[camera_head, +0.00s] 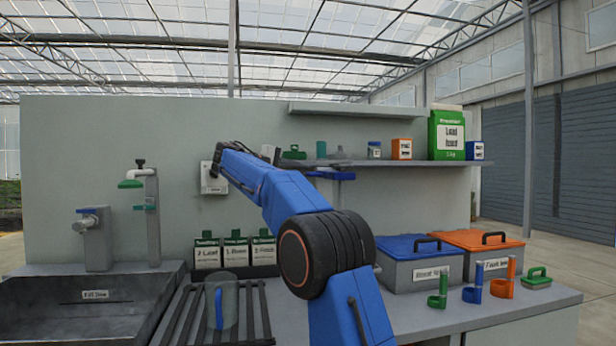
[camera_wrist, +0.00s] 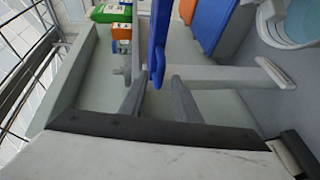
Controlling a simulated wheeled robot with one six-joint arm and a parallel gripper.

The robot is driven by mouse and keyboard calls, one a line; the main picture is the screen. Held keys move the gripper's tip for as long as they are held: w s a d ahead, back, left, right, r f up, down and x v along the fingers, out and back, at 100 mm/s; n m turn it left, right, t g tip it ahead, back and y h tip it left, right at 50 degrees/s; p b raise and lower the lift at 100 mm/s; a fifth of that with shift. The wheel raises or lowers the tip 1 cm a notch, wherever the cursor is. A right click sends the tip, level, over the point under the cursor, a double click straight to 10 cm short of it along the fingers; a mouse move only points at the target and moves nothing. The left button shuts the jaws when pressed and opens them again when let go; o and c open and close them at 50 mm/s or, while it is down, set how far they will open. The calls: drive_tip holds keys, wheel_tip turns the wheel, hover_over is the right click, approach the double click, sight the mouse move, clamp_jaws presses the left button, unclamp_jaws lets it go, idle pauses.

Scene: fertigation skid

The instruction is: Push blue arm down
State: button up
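In the wrist view the blue arm (camera_wrist: 158,45) runs from the top edge down to my gripper (camera_wrist: 159,78). My gripper's two grey fingers are apart, and the near end of the blue arm shows in line with the gap between their tips. I cannot tell whether they touch it.
A shelf (camera_head: 400,163) with a green bag (camera_head: 446,134) and small boxes is above right. Below are a blue-lidded bin (camera_head: 415,270), an orange-lidded bin (camera_head: 490,266) and a clear jug (camera_head: 230,300) on a slatted rack. A sink (camera_head: 80,305) is at left.

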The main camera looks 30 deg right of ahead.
sight(307, 175)
drive_tip(key=shift+x, duration=2)
clamp_jaws()
